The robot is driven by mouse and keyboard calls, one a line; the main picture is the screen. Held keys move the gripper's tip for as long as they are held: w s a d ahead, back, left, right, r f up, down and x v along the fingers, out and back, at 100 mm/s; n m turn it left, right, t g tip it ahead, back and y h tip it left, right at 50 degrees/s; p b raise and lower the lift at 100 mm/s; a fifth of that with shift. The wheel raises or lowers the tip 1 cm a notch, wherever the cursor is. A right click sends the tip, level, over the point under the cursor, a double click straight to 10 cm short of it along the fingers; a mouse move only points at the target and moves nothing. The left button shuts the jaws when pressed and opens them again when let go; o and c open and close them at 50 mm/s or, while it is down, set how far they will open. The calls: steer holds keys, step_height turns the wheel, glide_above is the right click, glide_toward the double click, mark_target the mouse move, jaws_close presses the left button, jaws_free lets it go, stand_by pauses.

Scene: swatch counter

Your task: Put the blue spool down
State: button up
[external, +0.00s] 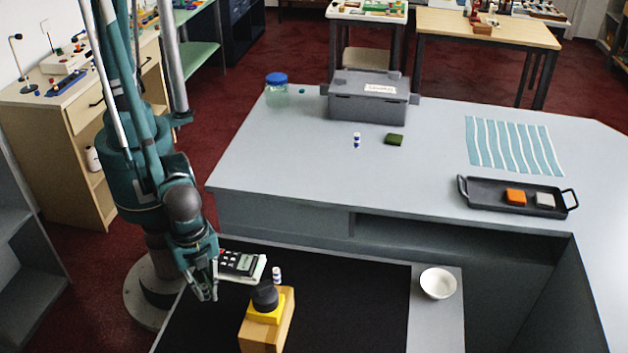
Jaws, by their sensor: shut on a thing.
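My gripper (207,290) points down at the left edge of the black mat (350,310), left of the calculator. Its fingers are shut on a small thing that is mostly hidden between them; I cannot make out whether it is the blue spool. A small white spool with blue bands (277,275) stands upright on the mat, right of the calculator and apart from my gripper. A similar white and blue spool (357,141) stands on the grey counter (290,160).
A calculator (242,265) lies close right of my gripper. A wooden block with a yellow part and a black knob (265,320) stands nearer. A white bowl (438,283) is at right. A grey box (368,97), green block (394,140) and black tray (490,197) are on the counter.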

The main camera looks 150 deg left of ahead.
mark_target(207, 298)
steer(key=shift+f, duration=1.55)
steer(key=shift+f+b, duration=0.1)
steer(key=shift+b, duration=0.2)
steer(key=o, duration=0.7)
steer(key=shift+c, duration=0.2)
steer(key=shift+r+p, duration=0.8)
steer(key=shift+r, duration=5.35)
